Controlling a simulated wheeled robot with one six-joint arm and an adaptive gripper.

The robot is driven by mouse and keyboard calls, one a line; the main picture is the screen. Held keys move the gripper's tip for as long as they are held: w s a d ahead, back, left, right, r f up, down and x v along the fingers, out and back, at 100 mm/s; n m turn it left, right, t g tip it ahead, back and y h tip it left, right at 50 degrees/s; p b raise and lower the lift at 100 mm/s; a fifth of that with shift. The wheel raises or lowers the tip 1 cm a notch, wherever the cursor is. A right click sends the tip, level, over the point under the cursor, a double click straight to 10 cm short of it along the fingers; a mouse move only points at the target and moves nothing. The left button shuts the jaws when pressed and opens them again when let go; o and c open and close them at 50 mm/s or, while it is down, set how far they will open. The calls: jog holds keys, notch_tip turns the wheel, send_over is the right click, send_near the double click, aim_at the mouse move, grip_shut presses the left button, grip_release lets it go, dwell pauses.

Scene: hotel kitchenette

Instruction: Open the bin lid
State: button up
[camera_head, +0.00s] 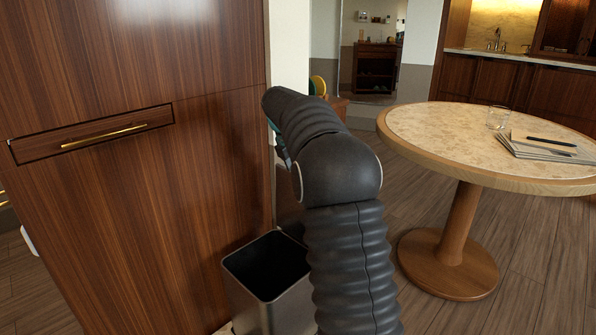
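The bin (266,307) is a dark grey metallic box on the floor beside the wooden cabinet. Its top is uncovered, and I see down into its dark inside. A grey upright panel (288,207) rises at its back edge; it looks like the raised lid, though my arm hides much of it. My black ribbed arm reaches up past the bin's right side. Only a sliver of what looks like my gripper (284,152) shows at the far end of the arm, above the panel. Its fingertips are hidden, so I cannot tell whether it touches the panel.
A tall wooden cabinet (130,210) with a brass-handled drawer (95,137) fills the left. A round table (432,138) stands at the right with a glass (498,118), papers (545,150) and dark pens. Open wooden floor lies around its pedestal.

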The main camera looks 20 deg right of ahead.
jog(key=shift+d+f, duration=0.25)
jog(key=shift+f, duration=0.35)
jog(key=o, duration=1.3)
jog(key=shift+c, duration=0.2)
jog(key=shift+o, duration=1.3)
jog(key=shift+d, duration=0.2)
jog(key=shift+w+a+r, duration=0.1)
jog(key=shift+r, duration=0.05)
jog(key=v, duration=1.2)
